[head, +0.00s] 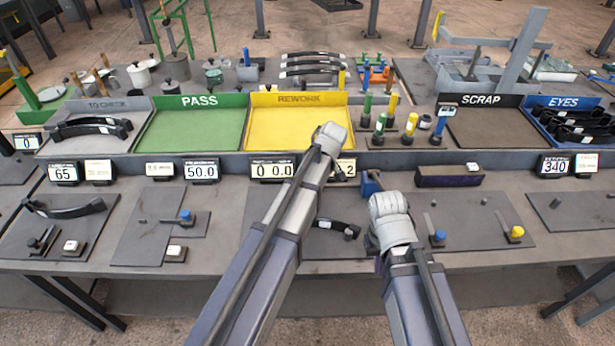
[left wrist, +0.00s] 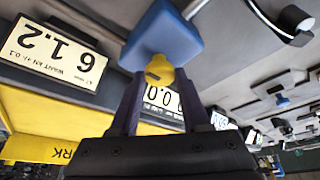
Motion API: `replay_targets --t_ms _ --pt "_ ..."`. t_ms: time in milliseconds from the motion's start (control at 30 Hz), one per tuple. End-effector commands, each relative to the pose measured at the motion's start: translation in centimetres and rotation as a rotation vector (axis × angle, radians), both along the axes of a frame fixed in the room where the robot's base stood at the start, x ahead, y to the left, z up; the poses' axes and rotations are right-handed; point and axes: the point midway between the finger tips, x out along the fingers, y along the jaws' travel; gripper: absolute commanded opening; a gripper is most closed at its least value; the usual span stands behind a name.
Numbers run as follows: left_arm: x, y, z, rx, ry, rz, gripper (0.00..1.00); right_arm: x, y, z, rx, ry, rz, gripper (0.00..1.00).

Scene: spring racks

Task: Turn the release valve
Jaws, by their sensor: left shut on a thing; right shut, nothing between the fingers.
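A blue block (left wrist: 160,38) with a yellow knob (left wrist: 160,66), which looks like the release valve, is in the left wrist view. The two dark fingers of my left gripper (left wrist: 159,82) are shut on the knob, one on each side.
Green (head: 190,131) and yellow (head: 300,122) trays stand behind, empty. Small knobs stand on the right panel (head: 480,215).

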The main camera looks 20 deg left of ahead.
Motion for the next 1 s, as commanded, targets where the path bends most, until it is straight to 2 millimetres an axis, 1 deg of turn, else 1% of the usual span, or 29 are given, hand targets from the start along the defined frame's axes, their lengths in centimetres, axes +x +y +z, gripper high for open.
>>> replay_targets --t_ms 100,133,367,400,633,767,867,1000 --pt "0.0 0.0 0.0 -0.002 0.0 0.002 0.0 0.0 0.0 0.0 0.0 0.0 0.0 0.0" --pt "0.0 0.0 0.0 -0.002 0.0 0.002 0.49 0.0 0.0 0.0 0.0 0.0 0.0 0.0" --pt "0.0 0.0 0.0 -0.001 0.0 0.001 0.75 0.0 0.0 0.0 0.0 0.0 0.0 0.0" --pt "0.0 0.0 0.0 -0.001 0.0 0.001 0.77 0.0 0.0 0.0 0.0 0.0 0.0 0.0" --pt "0.0 0.0 0.0 -0.001 0.0 0.0 0.77 0.0 0.0 0.0 0.0 0.0 0.0 0.0" --pt "-0.1 -0.1 0.4 -0.001 0.0 0.0 0.77 0.0 0.0 0.4 0.0 0.0 0.0 0.0" --pt "-0.2 -0.3 1.1 -0.001 0.001 -0.001 0.77 0.0 0.0 1.1 0.0 0.0 0.0 0.0" --pt "-0.4 -0.7 2.5 -0.001 0.001 -0.001 0.77 0.0 0.0 2.5 0.0 0.0 0.0 0.0"
